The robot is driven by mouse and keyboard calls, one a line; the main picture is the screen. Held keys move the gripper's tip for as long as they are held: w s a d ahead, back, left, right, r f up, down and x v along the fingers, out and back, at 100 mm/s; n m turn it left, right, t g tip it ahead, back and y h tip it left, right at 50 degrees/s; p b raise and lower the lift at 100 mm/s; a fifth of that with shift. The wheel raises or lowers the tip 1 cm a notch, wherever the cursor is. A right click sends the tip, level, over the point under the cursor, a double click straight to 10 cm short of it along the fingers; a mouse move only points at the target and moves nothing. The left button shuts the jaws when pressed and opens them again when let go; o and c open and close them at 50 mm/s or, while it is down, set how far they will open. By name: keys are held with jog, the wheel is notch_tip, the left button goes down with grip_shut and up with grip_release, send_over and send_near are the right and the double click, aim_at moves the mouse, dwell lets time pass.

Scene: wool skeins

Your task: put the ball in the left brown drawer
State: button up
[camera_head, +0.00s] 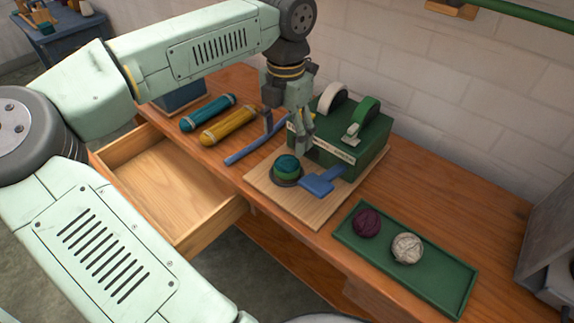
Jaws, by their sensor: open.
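A teal and green ball (286,167) sits in a small dark dish on a light wooden board (318,214) on the table. My gripper (302,146) is open and hangs fingers down, a little above and behind the ball, in front of the green box; nothing shows between its fingers. The left brown drawer (150,176) is pulled open at the left front of the table, and its visible inside is empty. My arm hides part of its left side.
A green box (352,145) with tape rolls stands behind the board. A blue scoop-like tool (318,184) lies beside the ball. A green tray (437,274) holds a maroon ball (367,223) and a beige ball (408,248). Teal (208,112) and yellow (229,125) skeins lie behind the drawer.

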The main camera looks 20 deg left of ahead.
aim_at(285, 161)
notch_tip(285, 161, down, 4)
jog(key=shift+f+b, duration=0.15)
jog(key=shift+b, duration=0.75)
jog(key=f+b, duration=0.1)
jog(key=f, duration=0.1)
jog(key=f+b, duration=0.1)
jog(key=f, duration=0.2)
jog(key=shift+s+a+f, duration=0.1)
jog(key=shift+s, duration=0.1)
jog(key=shift+c, duration=0.5)
jog(key=c, duration=1.3)
